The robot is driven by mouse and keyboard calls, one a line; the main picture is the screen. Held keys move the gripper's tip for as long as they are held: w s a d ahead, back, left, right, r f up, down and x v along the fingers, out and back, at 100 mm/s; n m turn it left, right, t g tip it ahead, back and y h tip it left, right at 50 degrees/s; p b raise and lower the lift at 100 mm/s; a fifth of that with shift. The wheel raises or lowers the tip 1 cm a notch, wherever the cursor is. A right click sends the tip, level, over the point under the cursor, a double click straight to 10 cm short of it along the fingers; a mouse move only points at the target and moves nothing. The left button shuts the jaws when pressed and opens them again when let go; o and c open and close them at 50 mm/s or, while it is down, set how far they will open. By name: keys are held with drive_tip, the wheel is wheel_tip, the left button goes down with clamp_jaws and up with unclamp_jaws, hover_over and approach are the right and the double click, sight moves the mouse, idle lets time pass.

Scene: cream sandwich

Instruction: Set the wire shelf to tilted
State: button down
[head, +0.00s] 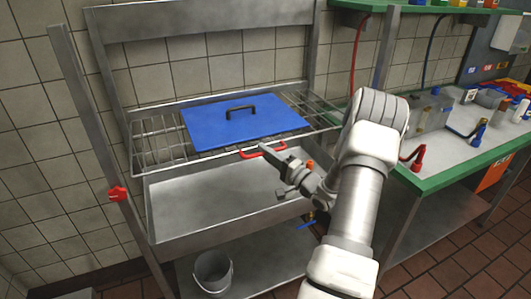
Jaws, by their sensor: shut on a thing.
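The wire shelf (157,147) spans the metal frame above a wide steel basin. A blue board (235,126) with a black handle lies on it. A red handle (249,154) is at the middle of the shelf's front edge. My gripper (267,148) reaches in from the right and is shut on the red handle. Its fingers hide part of the handle. The shelf's front edge shows just above the basin, and I cannot tell its exact angle.
The steel basin (200,207) below is empty at its left. A red clamp (118,194) is on the left post. A grey bucket (213,271) stands below. A green-edged workbench (448,159) with tools stands right of my arm.

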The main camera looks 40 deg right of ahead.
idle(0.6)
drive_tip(key=shift+m+g, duration=0.3)
drive_tip(key=shift+g, duration=0.5)
drive_tip(key=r+p, duration=0.6)
drive_tip(key=p, duration=0.1)
drive_tip(key=shift+w+d, duration=0.1)
drive_tip(key=shift+w, duration=0.15)
wheel_tip(320, 180, up, 9)
drive_tip(key=w+p, duration=0.2)
drive_tip(key=p, duration=0.5)
drive_tip(key=shift+w+d+f+g, duration=0.2)
drive_tip(key=shift+w+d+g, duration=0.1)
drive_tip(key=shift+w, duration=0.05)
drive_tip(key=c, duration=1)
unclamp_jaws()
drive_tip(key=shift+r, duration=0.1)
drive_tip(key=shift+c, duration=0.2)
drive_tip(key=shift+o, duration=1)
drive_tip(key=shift+s, duration=0.1)
drive_tip(key=shift+f, duration=0.25)
